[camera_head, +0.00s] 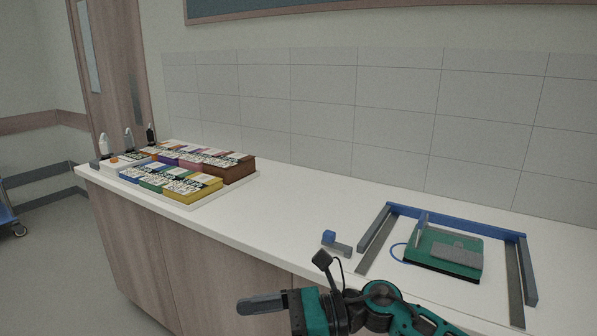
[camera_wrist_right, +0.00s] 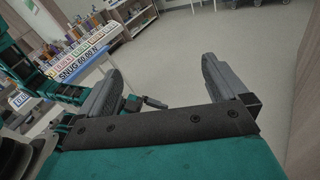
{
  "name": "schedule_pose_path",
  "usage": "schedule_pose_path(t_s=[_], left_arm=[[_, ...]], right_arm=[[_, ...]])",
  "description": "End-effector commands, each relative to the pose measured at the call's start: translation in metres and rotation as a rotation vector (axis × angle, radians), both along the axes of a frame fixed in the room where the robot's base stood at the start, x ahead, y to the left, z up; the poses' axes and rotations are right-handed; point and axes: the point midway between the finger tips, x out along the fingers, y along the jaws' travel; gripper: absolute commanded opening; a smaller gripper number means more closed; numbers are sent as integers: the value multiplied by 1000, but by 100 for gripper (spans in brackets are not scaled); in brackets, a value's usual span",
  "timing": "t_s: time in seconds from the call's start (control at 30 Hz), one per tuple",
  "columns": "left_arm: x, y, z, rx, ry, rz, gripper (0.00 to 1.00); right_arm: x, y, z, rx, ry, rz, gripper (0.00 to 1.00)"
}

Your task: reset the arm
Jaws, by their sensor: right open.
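My right gripper (camera_head: 262,303) reaches in from the lower right of the head view, pointing left in front of the counter. It is seen edge-on there, with a dark wrist camera on a stalk above it. In the right wrist view the two grey fingers of my right gripper (camera_wrist_right: 172,85) stand wide apart with nothing between them, and floor shows beyond.
The white counter (camera_head: 290,205) carries a tray (camera_head: 240,184) of coloured boxes at left. A blue-and-grey frame (camera_head: 455,221) surrounds a green case (camera_head: 420,244) at right. A small blue-and-grey part (camera_head: 342,249) lies left of the frame. The counter's middle is clear.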

Motion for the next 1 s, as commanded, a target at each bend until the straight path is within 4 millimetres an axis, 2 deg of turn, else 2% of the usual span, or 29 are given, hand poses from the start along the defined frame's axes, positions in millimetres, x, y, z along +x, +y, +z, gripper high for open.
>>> schedule_pose_path(t_s=[0.07, 0.17, 0.27, 0.37, 0.47, 0.57, 0.7, 0.83, 0.87, 1.0], left_arm=[[-1, 0, -1, 0, 2, 1, 100], [-2, 0, -1, -1, 5, 1, 100], [-3, 0, -2, 0, 6, 1, 100], [-3, 0, -2, 0, 7, 1, 100], [-3, 0, -2, -1, 7, 2, 100], [-3, 0, -2, -1, 8, 2, 100], [-3, 0, -2, 0, 8, 3, 100], [-3, 0, -2, 0, 8, 3, 100], [-3, 0, -2, 0, 8, 3, 100], [-3, 1, -2, 0, 8, 3, 100]], right_arm=[[-3, 3, 6, 146, 234, -109, 100], [4, -5, 9, 323, 541, -245, 100], [14, -26, 2, 497, 856, -377, 100], [21, -54, -19, 670, 1178, -502, 100], [22, -89, -51, 852, 1498, -624, 100], [12, -127, -93, 1041, 1810, -744, 100], [-24, -179, -158, 1330, 2210, -901, 100], [-70, -215, -207, 1582, 2481, -1019, 100], [-79, -221, -214, -1589, -2462, 1012, 100], [-112, -238, -238, -1529, -2263, 939, 100]])
